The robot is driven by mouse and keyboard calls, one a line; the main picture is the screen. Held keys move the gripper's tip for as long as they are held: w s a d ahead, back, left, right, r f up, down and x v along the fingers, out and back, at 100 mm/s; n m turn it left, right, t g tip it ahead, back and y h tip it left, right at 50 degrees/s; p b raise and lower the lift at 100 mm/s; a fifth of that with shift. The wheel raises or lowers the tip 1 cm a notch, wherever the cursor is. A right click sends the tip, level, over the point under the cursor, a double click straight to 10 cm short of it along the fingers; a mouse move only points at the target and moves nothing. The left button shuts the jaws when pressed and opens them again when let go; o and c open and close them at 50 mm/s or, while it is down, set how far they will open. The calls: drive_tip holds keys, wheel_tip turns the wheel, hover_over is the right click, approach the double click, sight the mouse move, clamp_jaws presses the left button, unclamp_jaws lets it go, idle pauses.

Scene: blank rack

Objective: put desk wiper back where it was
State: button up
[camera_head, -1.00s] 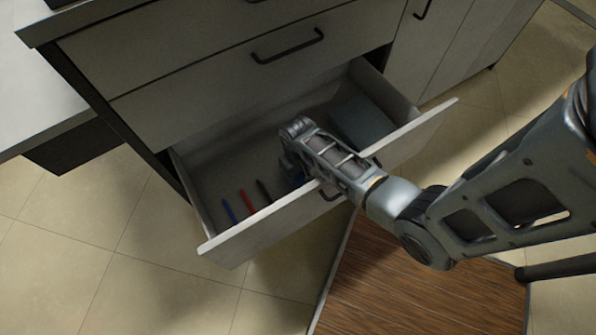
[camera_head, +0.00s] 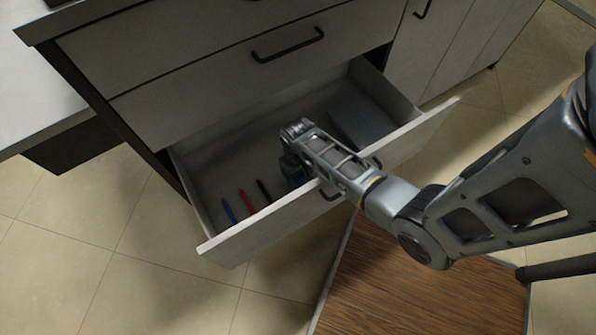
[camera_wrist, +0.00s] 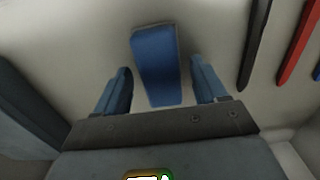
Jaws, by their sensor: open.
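The desk wiper, which I take to be the blue block (camera_wrist: 157,65), lies on the drawer floor in the wrist view. My gripper (camera_wrist: 162,85) is open, with one finger on each side of the block and a visible gap at both sides. In the head view my gripper (camera_head: 293,172) reaches down into the open drawer (camera_head: 240,230), over its front wall. My wrist hides most of the block there.
A blue pen (camera_head: 229,211), a red pen (camera_head: 247,201) and a black pen (camera_head: 264,191) lie to the left of my gripper. A grey-blue box (camera_head: 360,122) stands in the drawer's right part. The drawer's back left floor is clear. My forearm passes close above the drawer front.

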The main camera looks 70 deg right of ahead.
wheel_tip(320, 180, up, 12)
drive_tip(key=p, duration=0.2)
drive_tip(key=shift+r, duration=0.1)
idle(1.4)
